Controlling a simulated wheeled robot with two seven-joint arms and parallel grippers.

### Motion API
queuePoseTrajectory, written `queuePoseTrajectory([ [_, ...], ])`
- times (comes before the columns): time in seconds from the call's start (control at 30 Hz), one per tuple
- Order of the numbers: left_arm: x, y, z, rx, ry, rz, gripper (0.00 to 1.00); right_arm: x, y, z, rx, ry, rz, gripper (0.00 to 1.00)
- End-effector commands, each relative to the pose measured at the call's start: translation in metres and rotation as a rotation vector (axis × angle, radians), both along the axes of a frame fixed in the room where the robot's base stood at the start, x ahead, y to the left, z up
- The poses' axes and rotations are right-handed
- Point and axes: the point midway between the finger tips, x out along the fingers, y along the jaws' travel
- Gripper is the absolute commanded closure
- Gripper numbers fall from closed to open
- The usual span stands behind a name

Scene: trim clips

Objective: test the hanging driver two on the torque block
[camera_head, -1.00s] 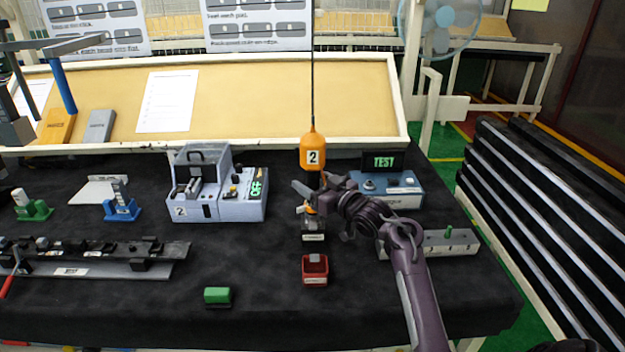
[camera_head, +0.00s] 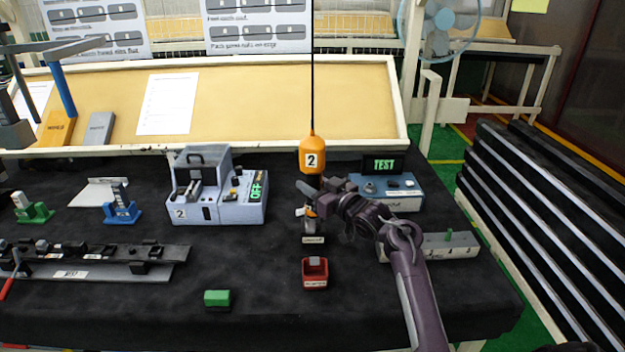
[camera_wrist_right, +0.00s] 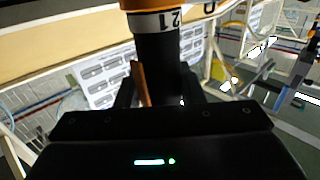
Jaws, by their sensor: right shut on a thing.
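The hanging driver, an orange body labelled 2 (camera_head: 312,157), hangs on a dark cord over the bench. My right gripper (camera_head: 310,198) is shut on its dark lower part, which also shows between the fingers in the right wrist view (camera_wrist_right: 165,55). The torque block is probably the blue-grey box (camera_head: 398,192) with a dark display reading TEST (camera_head: 384,164), just right of the gripper and partly hidden by my arm. The driver and this box are apart. The left gripper is not clearly in view.
A small red bin (camera_head: 315,280) stands in front of the driver. A grey machine labelled 2 (camera_head: 205,200) with an OFF display is to the left. A green block (camera_head: 217,298) lies near the front. A grey strip with a green peg (camera_head: 450,246) is at right.

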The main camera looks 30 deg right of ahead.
Motion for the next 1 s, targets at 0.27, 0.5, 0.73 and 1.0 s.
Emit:
queuePoseTrajectory([
  [0.27,0.001,-0.001,0.043,0.0,-0.001,0.0,0.64,0.0,-0.002,0.055,-0.004,-0.016,-0.004,1.0],
  [0.5,-0.001,0.0,0.082,-0.001,0.001,0.001,0.64,0.001,-0.001,0.097,-0.005,-0.01,-0.001,1.0],
  [0.73,-0.001,0.0,0.109,0.0,0.002,0.0,0.64,0.001,-0.001,0.127,-0.002,-0.006,-0.001,1.0],
  [1.0,0.0,0.0,0.126,0.0,0.001,0.0,0.64,0.001,-0.001,0.147,-0.003,-0.006,-0.001,1.0],
])
